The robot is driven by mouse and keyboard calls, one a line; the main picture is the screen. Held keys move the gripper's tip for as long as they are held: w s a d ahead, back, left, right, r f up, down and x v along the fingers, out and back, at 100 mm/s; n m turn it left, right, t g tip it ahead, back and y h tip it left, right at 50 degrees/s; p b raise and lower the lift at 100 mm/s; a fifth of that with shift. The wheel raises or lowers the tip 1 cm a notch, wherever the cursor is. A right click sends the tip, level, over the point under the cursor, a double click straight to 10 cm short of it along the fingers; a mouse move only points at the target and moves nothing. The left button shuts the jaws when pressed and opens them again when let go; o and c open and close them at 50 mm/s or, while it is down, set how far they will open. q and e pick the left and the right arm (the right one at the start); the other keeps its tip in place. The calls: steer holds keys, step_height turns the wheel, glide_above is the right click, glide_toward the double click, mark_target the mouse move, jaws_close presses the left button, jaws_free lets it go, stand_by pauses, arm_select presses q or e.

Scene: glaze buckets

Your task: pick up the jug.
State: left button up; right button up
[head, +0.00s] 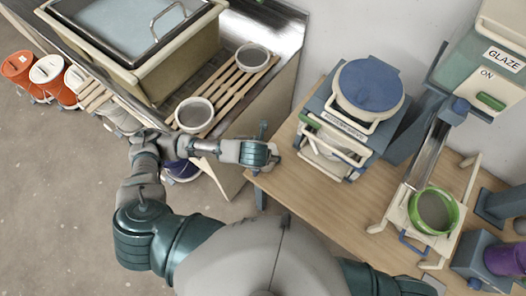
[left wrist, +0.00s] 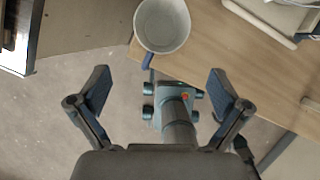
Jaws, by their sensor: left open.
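A pale, round, open vessel, which looks like the jug (left wrist: 162,28), stands at the corner of the wooden table in the left wrist view. A short blue part at its lower left may be its handle. My left gripper (left wrist: 160,80) is open, its two fingers spread wide, with the vessel ahead of and between their lines, not touched. In the head view my left gripper (head: 268,152) is over the table's left corner and mostly hides that vessel. My right gripper is not in view.
Two grey bowls (head: 194,114) stand on a slatted rack by a large basin (head: 135,75). Orange and white buckets (head: 18,66) stand at far left.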

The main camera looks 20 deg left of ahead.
arm_select(q)
steer(key=shift+x, duration=7.9)
steer(key=shift+d, duration=0.2)
steer(key=c, duration=0.9)
